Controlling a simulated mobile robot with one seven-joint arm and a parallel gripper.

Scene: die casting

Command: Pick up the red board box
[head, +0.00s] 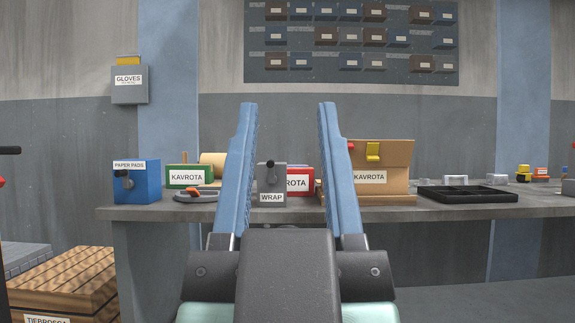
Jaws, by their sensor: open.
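A red box (308,172) with a white label reading "ROTA" stands on the workbench, seen between my gripper's fingers. Its left part is hidden behind a grey box (272,178) marked "WRAP". My right finger stands in the picture just beside its right edge. My gripper (288,106) is open, with two long blue fingers pointing up in the picture and nothing held between them. The fingers look nearer to the camera than the boxes.
A wooden crate (75,285) stands at lower left. A glove box (130,90) hangs on the wall.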

